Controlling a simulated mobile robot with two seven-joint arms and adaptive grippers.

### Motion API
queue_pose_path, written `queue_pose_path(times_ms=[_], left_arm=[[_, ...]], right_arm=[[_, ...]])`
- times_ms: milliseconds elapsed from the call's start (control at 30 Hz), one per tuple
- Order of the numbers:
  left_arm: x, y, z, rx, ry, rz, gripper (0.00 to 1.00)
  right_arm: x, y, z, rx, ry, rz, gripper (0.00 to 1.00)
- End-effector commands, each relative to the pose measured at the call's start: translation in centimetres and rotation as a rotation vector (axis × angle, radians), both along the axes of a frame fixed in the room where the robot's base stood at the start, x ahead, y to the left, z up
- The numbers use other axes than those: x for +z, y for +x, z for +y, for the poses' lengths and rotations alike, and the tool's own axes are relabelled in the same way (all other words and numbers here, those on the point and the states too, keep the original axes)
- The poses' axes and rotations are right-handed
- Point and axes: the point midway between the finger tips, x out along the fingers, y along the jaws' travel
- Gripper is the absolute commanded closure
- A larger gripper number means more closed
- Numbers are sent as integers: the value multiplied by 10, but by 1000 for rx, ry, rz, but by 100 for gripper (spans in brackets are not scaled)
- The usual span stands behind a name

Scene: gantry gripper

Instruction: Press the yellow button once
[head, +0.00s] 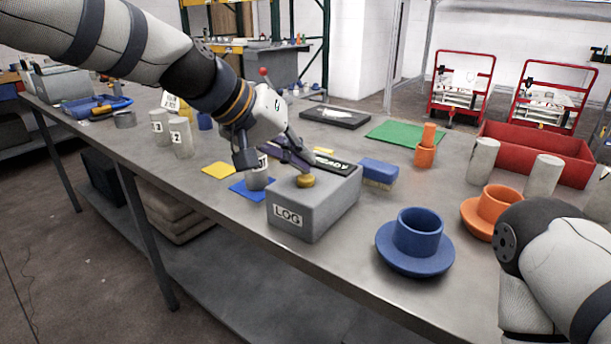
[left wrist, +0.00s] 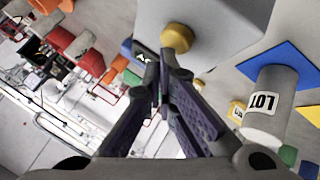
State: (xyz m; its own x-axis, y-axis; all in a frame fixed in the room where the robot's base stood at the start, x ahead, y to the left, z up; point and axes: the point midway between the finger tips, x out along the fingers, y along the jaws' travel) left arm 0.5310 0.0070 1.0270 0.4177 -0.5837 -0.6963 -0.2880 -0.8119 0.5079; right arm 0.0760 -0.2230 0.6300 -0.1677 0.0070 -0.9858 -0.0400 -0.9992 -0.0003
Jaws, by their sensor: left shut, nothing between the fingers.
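The yellow button (head: 306,181) is a round knob on top of a grey box (head: 312,208) marked LOG. My left gripper (head: 312,170) is shut and empty, with its fingertips right by the button, just above or behind it. In the left wrist view the button (left wrist: 177,38) shows just beyond the tips of my left gripper (left wrist: 162,62). I cannot tell whether the tips touch it. My right arm shows at the lower right of the head view, but its gripper is out of view.
A black READY plate (head: 332,163) lies behind the button. A blue-and-yellow block (head: 379,172) and a blue cup (head: 418,232) on a saucer stand right of the box. A grey cylinder (head: 257,178) on a blue square stands left. A red bin (head: 535,155) is farther right.

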Motion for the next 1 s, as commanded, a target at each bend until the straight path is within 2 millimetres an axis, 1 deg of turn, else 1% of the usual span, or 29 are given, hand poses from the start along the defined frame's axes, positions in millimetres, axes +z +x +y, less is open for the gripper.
queue_pose_path(times_ms=[1000], left_arm=[[-11,0,0,-2,1,1,100]], right_arm=[[0,0,0,0,0,0,60]])
